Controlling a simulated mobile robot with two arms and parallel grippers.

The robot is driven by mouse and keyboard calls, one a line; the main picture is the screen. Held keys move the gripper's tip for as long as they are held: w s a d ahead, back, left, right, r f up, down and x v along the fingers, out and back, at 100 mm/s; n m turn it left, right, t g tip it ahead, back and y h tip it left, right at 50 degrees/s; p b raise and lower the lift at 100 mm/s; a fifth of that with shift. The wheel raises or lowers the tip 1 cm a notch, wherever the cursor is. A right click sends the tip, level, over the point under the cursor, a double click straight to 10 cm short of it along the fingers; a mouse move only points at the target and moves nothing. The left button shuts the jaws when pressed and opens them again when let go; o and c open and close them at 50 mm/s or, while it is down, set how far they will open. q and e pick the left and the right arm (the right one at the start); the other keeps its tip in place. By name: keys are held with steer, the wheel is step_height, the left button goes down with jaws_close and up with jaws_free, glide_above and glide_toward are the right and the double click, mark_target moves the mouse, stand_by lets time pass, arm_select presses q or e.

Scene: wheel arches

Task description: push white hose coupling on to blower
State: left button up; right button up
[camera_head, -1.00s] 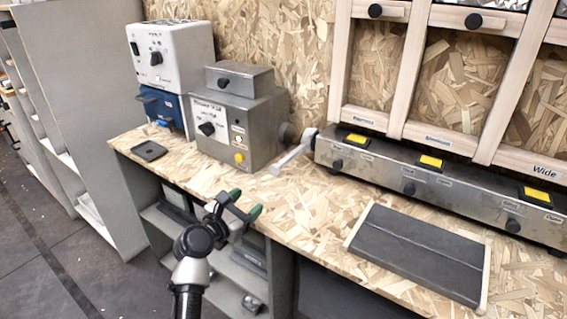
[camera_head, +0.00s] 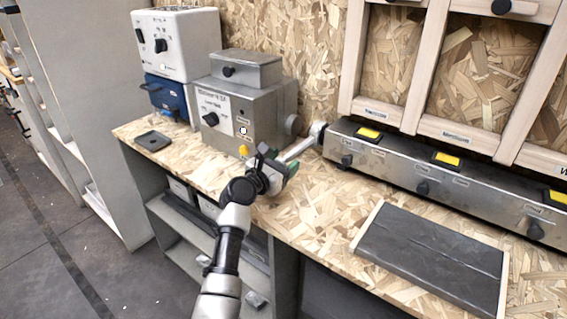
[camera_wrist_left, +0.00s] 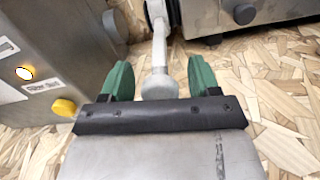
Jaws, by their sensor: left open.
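The white hose coupling (camera_wrist_left: 159,86) is the thicker end of a pale tube, which also shows in the head view (camera_head: 300,147). The tube runs back to a round fitting (camera_head: 318,130) at the left end of the long metal unit. My left gripper (camera_head: 278,159) has green fingertips and is open, with one finger on each side of the coupling in the left wrist view. I see gaps between the fingers and the coupling. The grey metal box (camera_head: 265,118), seemingly the blower, has a round port (camera_head: 292,124) on its right side. My right gripper is not in view.
The long metal unit (camera_head: 395,172) with yellow labels stands along the wall. A dark panel (camera_head: 430,260) lies on the bench at the right. A white device (camera_head: 180,45) sits on a blue box (camera_head: 165,97) at the left. A small black tray (camera_head: 152,141) lies in front.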

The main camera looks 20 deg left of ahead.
arm_select(q)
steer(key=shift+w, duration=0.3)
